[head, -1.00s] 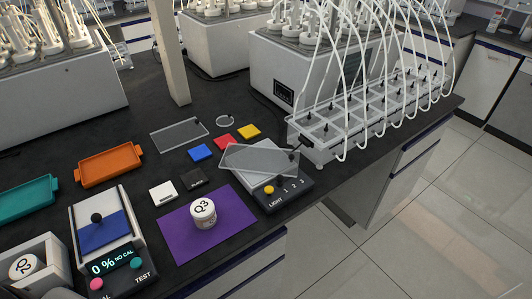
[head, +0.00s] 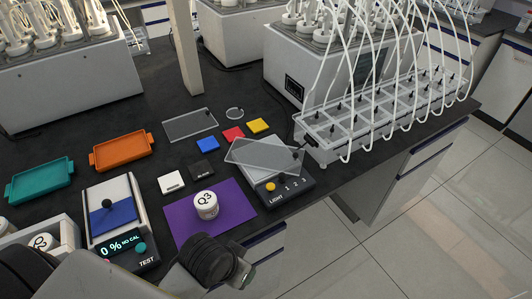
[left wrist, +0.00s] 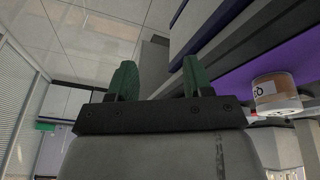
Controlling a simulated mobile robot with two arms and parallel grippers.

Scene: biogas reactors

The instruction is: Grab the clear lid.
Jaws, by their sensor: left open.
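Three clear pieces show in the head view, and I cannot tell for sure which is the lid. A clear rectangular plate (head: 190,124) lies flat on the dark bench. A small clear round disc (head: 235,113) lies to its right. A clear plate with a dark knob (head: 266,157) lies tilted across the light box (head: 285,190). My left arm enters at the bottom of the head view, near the purple mat's front edge. In the left wrist view my left gripper (left wrist: 158,80) has its green fingers apart with nothing between them. My right gripper is not in view.
A tubed rack (head: 340,135) stands right of the light box.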

